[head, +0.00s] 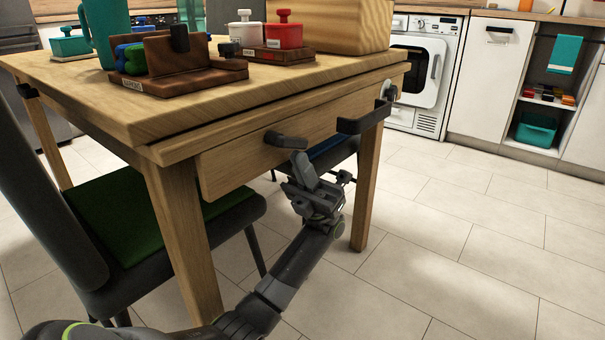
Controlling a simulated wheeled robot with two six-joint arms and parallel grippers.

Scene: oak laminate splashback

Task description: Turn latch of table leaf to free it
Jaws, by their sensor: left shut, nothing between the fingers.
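The wooden table (130,105) stands at left and centre. Its leaf (232,163) looks like the wooden panel hanging below the near edge of the top. A dark rounded latch (285,139) sits on this panel near its upper middle, its bar lying roughly sideways with a slight tilt. My left gripper (301,160) is shut and empty, pointing up just below the latch's right end. I cannot tell whether its tip touches the latch. My right gripper is not in view.
A dark bracket (362,122) sticks out to the right of the latch. A dark chair with a green seat (135,215) stands at left by the table. Blocks and jars on wooden stands (195,80) occupy the tabletop. The tiled floor (460,240) at right is clear.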

